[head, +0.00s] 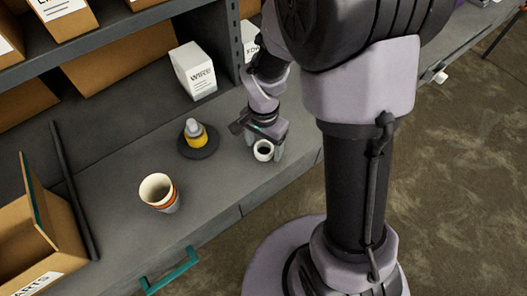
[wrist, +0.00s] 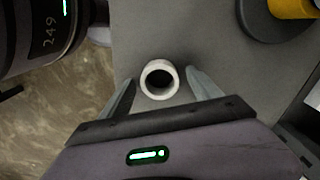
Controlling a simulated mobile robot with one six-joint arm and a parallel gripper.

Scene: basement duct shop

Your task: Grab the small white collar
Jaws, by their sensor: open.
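The small white collar (head: 263,150) is a short ring with a dark hole, standing on the grey shelf near its front edge. In the wrist view the collar (wrist: 159,79) stands between the two fingertips of my gripper (wrist: 160,88). The fingers are apart, one on each side, with a gap on both sides of the collar. In the head view my gripper (head: 264,152) reaches down over the collar from behind, and its fingers are partly hidden by the arm and the collar.
A yellow and grey item on a dark round base (head: 197,156) is left of the collar. A striped cup (head: 159,193), a white box (head: 193,71), a dark rod (head: 73,190) and an open cardboard box (head: 36,239) are also on the grey shelf (head: 225,205).

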